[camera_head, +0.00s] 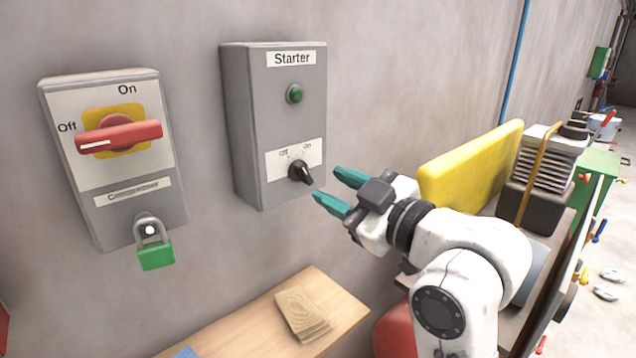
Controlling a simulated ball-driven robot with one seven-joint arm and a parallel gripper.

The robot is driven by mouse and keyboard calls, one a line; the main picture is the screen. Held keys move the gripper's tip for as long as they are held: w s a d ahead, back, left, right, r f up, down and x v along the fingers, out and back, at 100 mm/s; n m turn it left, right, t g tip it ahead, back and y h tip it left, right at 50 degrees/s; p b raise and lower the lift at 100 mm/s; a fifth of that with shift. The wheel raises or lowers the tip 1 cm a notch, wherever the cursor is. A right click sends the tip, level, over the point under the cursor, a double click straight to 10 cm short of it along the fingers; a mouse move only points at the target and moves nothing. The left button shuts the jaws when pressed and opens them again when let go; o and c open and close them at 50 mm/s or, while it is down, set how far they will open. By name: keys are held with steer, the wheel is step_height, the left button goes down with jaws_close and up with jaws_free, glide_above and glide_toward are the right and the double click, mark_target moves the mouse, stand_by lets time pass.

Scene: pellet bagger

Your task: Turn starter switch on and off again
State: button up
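The starter box (247,125) is a grey wall box labelled "Starter". It has a green round button or lamp (295,94) near the top. Its black starter switch (300,172) is a small rotary knob low on the front, on a white label marked Off at left and On at right. Which mark the knob points to is hard to tell. My gripper (333,187) has two teal fingers, spread apart with nothing between them. It is just to the right of the knob, with the fingertips pointing left towards it and apparently not touching it.
Left of it hangs a grey box with a red rotary handle (120,136) and a green padlock (156,252). Below is a wooden shelf (250,325) with a wood block (302,314). A yellow object (470,165) and a dark machine (530,200) stand right, behind my arm.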

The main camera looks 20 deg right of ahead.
steer(key=p+v, duration=0.3)
steer(key=v, duration=0.1)
steer(key=shift+s+d+p, duration=0.1)
steer(key=shift+s+p, duration=0.15)
steer(key=shift+p, duration=0.05)
stand_by(0.4)
